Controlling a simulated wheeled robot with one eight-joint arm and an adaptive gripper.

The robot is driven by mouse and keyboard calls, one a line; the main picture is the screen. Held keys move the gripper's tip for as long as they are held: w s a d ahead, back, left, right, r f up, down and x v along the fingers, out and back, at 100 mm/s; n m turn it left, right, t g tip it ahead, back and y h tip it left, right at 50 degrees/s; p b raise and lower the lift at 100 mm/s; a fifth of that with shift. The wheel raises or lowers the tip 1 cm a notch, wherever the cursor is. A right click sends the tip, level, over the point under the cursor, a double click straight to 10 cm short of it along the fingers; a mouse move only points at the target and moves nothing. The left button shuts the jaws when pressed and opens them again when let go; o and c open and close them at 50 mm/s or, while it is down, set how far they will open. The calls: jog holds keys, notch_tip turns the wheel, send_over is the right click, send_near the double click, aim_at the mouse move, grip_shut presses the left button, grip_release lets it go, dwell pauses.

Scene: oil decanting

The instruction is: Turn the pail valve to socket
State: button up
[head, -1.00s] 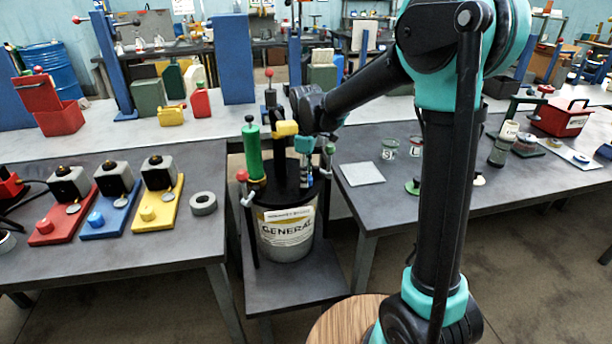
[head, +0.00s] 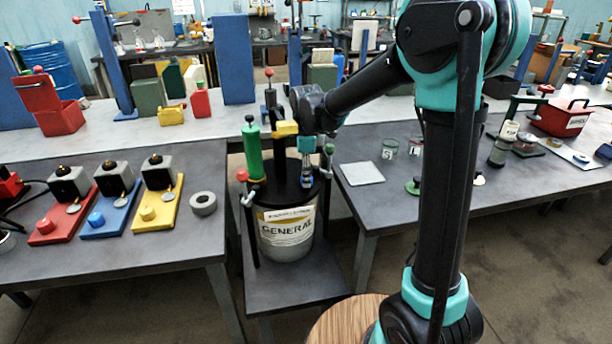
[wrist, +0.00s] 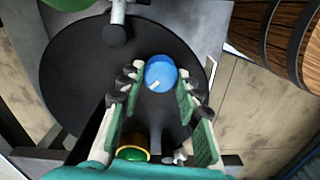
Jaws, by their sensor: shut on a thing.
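The pail (head: 287,240) is light with a "GENERAL" label, and it stands on a low stand between the two benches. Its black lid (wrist: 75,60) fills much of the wrist view. The blue valve knob (wrist: 161,71) with a small pale mark sits above the lid. My gripper (wrist: 160,80) is shut on this knob, one green-padded finger on each side.
A green cylinder (head: 253,150) stands up on the left of the lid. A red ball (head: 242,175) is at the lid's left edge. The left bench holds red, blue and yellow devices and a grey ring (head: 203,203). A pale square plate (head: 362,173) lies on the right bench.

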jog(key=o, duration=1.1)
jog(key=shift+o, duration=0.2)
notch_tip(320, 180, up, 12)
